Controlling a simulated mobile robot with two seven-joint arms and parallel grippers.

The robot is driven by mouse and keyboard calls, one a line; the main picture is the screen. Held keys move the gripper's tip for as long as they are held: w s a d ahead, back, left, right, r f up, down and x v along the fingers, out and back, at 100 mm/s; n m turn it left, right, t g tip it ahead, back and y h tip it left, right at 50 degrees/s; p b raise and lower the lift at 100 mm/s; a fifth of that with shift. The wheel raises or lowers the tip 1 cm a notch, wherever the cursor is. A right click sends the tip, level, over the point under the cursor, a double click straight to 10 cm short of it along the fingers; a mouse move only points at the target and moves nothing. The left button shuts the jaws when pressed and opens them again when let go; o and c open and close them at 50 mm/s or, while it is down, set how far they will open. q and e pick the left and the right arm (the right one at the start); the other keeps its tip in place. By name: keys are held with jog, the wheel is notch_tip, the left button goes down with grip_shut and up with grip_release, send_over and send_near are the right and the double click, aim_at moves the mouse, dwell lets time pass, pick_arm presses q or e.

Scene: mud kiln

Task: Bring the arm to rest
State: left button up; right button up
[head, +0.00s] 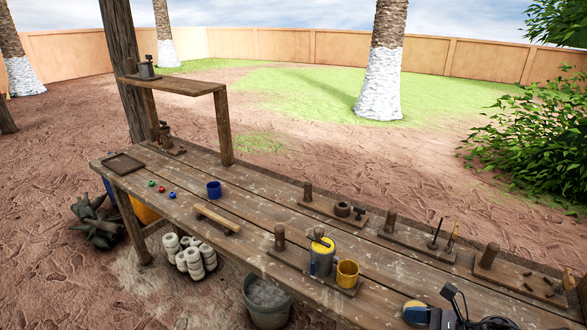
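The long wooden workbench (262,233) runs from the left middle to the lower right. A dark device with yellow and blue parts (432,317) is cut off by the bottom edge at the right; I cannot tell exactly what it is.
On the bench are a tray (124,163), small coloured balls (162,189), a blue cup (214,189), a wooden-handled tool (217,221), a grey-yellow container (321,257) and a yellow mug (347,273). Wooden tool holders (415,243) line the back. A bucket (267,302) stands in front.

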jog(key=w+m, duration=0.1)
jog(key=m, duration=0.1)
jog(key=w+m+t, duration=0.1)
jog(key=w+m, duration=0.1)
jog(key=shift+d+r+m+t+h, duration=0.1)
jog(key=shift+d+m+t+h, duration=0.1)
jog(key=shift+m+t+h, duration=0.1)
jog(key=w+a+r+m+t+h, duration=0.1)
jog(key=w+r+m+t, duration=0.15)
jog(key=m, duration=0.55)
jog(key=w+a+r+m+t+h, duration=0.1)
jog(key=r+m+t+h, duration=0.15)
jog(key=m, duration=0.65)
pick_arm(q)
jog(key=shift+w+r, duration=0.1)
jog(key=shift+w, duration=0.55)
pick_arm(e)
jog(key=s+d+f+m+h, duration=0.2)
jog(key=s+f+m+h, duration=0.2)
jog(key=s+f+m, duration=0.3)
jog(key=s+d+f+m+h, duration=0.2)
jog(key=s+f+m+h, duration=0.2)
jog(key=s+m, duration=0.8)
notch_tip(320, 180, down, 3)
jog(key=m, duration=0.6)
jog(key=shift+s+d+r+g, duration=0.15)
jog(key=shift+s+g, duration=0.25)
